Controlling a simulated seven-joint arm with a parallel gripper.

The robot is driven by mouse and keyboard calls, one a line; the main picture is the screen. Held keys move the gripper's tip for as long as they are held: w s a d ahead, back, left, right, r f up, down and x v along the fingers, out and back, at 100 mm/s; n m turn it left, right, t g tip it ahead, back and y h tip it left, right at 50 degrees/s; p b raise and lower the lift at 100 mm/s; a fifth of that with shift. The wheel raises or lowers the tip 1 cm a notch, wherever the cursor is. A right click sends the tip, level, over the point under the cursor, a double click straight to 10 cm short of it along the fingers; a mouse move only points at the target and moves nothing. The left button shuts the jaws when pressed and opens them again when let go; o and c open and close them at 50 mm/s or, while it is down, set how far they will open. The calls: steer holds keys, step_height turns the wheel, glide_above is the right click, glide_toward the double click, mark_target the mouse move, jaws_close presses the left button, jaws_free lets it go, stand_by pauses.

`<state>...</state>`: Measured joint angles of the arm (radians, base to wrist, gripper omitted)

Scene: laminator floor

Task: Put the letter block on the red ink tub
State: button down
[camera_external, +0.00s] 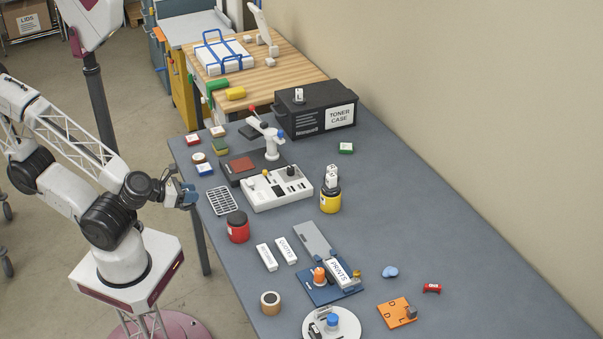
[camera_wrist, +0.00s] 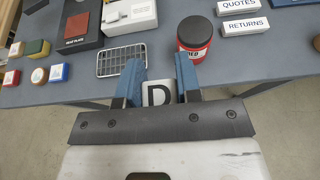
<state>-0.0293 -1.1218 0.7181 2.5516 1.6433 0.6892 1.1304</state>
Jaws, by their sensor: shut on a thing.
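The letter block (camera_wrist: 158,94) is white with a dark D and sits between the blue fingers of my gripper (camera_wrist: 160,78) in the wrist view. My gripper is shut on it. In the outside view my gripper (camera_external: 187,193) is at the table's left edge, and the block in it cannot be made out. The red ink tub (camera_external: 238,229) has a black lid and stands upright on the table, right of and below my gripper in that view. In the wrist view the red tub (camera_wrist: 194,45) is ahead and slightly right of the block, apart from it. Its lid looks bare.
A wire rack (camera_external: 221,201) lies between my gripper and the white tray device (camera_external: 275,188). Several small stamp blocks lie to the left of the device. A yellow tub (camera_external: 330,203) carries stacked white blocks. White QUOTES (camera_wrist: 240,6) and RETURNS (camera_wrist: 246,27) bars lie beside the red tub.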

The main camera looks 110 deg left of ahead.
steer(key=shift+s+f, duration=0.15)
steer(key=shift+s, duration=0.1)
steer(key=shift+w+a, duration=0.1)
steer(key=shift+w, duration=0.1)
stand_by(0.4)
glide_above(242, 216)
steer(key=shift+a+f, duration=0.1)
steer(key=shift+f, duration=0.65)
stand_by(0.9)
steer(key=shift+f, duration=1.75)
steer(key=shift+f, duration=0.15)
steer(key=c, duration=0.8)
jaws_free()
steer(key=shift+s+r, duration=0.1)
steer(key=shift+r, duration=0.1)
